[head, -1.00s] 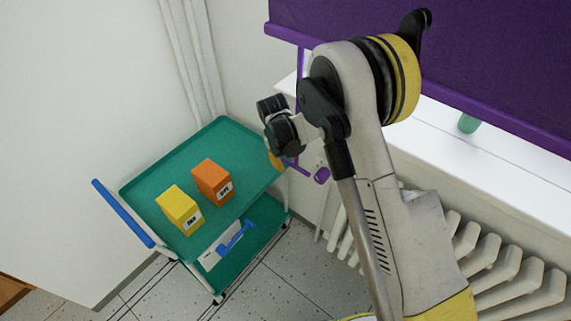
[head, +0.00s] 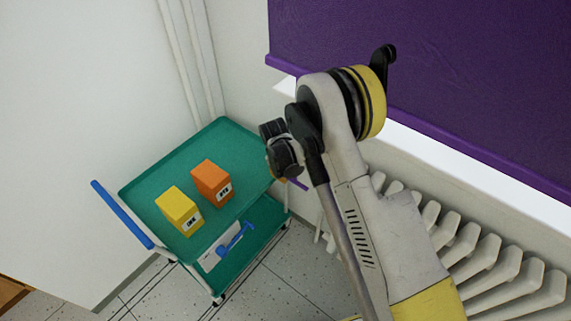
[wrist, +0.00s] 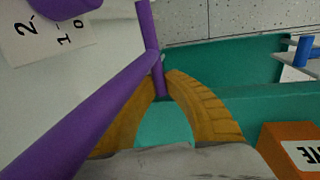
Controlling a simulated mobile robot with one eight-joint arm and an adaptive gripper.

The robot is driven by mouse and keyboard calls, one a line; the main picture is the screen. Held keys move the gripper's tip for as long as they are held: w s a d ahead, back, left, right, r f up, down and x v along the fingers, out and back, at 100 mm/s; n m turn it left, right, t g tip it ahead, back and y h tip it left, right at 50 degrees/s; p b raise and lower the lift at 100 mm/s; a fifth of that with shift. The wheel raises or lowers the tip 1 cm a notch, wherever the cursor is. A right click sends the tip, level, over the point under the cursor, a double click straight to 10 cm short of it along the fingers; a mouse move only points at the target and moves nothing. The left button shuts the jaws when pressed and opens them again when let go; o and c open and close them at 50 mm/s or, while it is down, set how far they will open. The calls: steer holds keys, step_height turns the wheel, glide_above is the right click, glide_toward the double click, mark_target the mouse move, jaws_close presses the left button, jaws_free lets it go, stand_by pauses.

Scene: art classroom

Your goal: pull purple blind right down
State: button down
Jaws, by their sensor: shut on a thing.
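The purple blind (head: 450,80) hangs over the window at the upper right of the head view. Its bottom bar (head: 272,62) slopes across the picture, above the radiator. My gripper (wrist: 162,84) is shut on a purple pull handle (wrist: 147,28), whose end sits between the yellow fingers in the wrist view. A long purple rod (wrist: 110,103) runs diagonally beside the left finger. In the head view my wrist hides most of the handle; a short purple piece (head: 298,184) shows beside it.
A green trolley (head: 150,175) stands left of my arm, carrying a yellow box (head: 178,208) and an orange box (head: 211,180). A white radiator (head: 480,255) stands below the white sill (head: 440,150). A numbered label (wrist: 45,38) shows in the wrist view.

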step_height(320, 180, down, 6)
steer(key=shift+s+a, duration=0.1)
steer(key=c, duration=1.4)
jaws_free()
steer(key=r, duration=0.4)
steer(key=s+a+r, duration=0.1)
steer(key=r, duration=0.6)
steer(key=shift+s+a+r, duration=0.2)
steer(key=shift+s+r, duration=0.2)
steer(key=shift+s, duration=0.1)
